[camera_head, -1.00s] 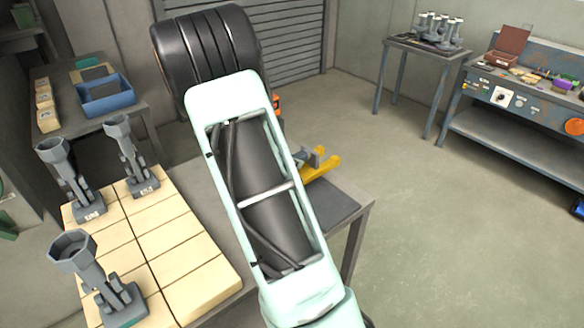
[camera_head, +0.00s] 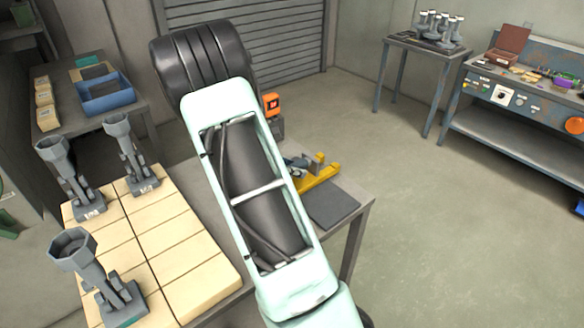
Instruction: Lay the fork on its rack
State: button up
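My gripper is not visible; my own pale green and black arm crosses the middle of the view and hides that part of the table. A small grey-blue piece (camera_head: 298,164) shows at the stand's left end, partly behind the arm. I cannot make out whether it belongs to a fork. No fork is clearly seen.
A dark flat pad (camera_head: 333,205) lies before the stand. Pale blocks (camera_head: 170,235) on the left carry grey cup-topped holders (camera_head: 95,275). An orange device (camera_head: 271,104) shows behind my arm. A blue bin (camera_head: 105,95) stands on the back-left table. Open floor lies right.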

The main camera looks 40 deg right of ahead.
jog(key=shift+r, duration=0.2)
jog(key=v, duration=1.2)
jog(key=shift+b, duration=0.45)
